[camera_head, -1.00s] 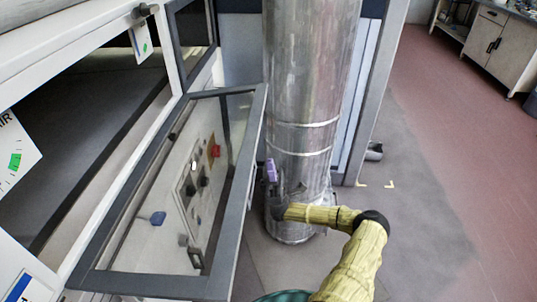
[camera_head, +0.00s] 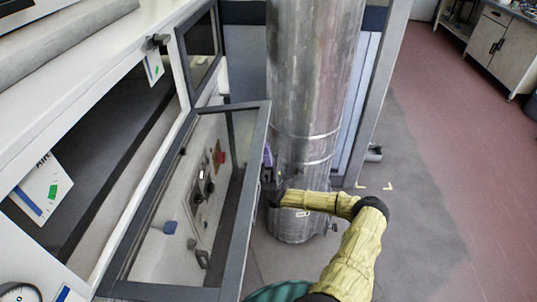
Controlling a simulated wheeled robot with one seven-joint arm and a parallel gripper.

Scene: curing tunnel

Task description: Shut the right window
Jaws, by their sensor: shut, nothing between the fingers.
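A grey-framed glass window (camera_head: 255,150) stands swung open from the white machine on the left, its pane facing the opening. A small purple piece (camera_head: 268,155) shows at the outer side of its free edge, probably a handle. My gripper (camera_head: 268,186), at the end of a yellow-sleeved arm, is close beside that free edge, just below the purple piece. It is shut and empty. I cannot tell whether it touches the frame. The fingertips are small and dark and partly blend with the frame.
A large metal duct (camera_head: 312,70) stands right behind my gripper and limits room there. The floor (camera_head: 430,200) to the right is clear, up to a bench (camera_head: 495,45) at the far right.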

